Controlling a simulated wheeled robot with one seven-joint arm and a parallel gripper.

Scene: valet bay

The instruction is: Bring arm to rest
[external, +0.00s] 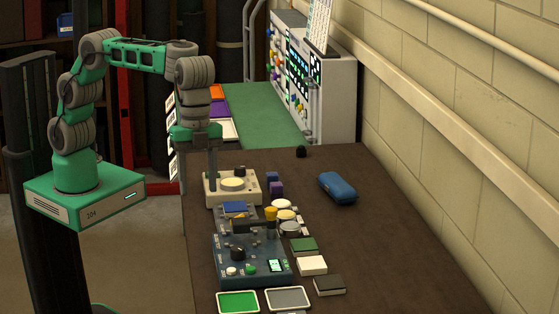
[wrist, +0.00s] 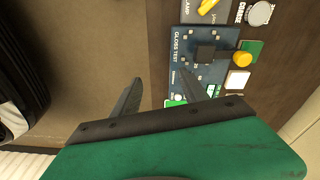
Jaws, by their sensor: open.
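My gripper (external: 212,165) hangs pointing down from my green and grey arm, near the left edge of the brown table (external: 380,250). In the external view it overlaps the left side of a cream box with a round knob (external: 246,188); I cannot tell whether they touch. In the wrist view the two dark fingers of my gripper (wrist: 158,98) stand apart with nothing between them. One finger is over the floor side and the other is over the edge of a blue-grey panel marked "GLOSS TEST" (wrist: 222,62).
The blue-grey panel (external: 225,268) carries knobs and a small lit screen. Green (external: 238,301) and grey (external: 287,298) trays lie in front. Small blocks and discs stand to its right. A blue case (external: 337,187) lies farther right, with bare table around it. A wall bounds the right.

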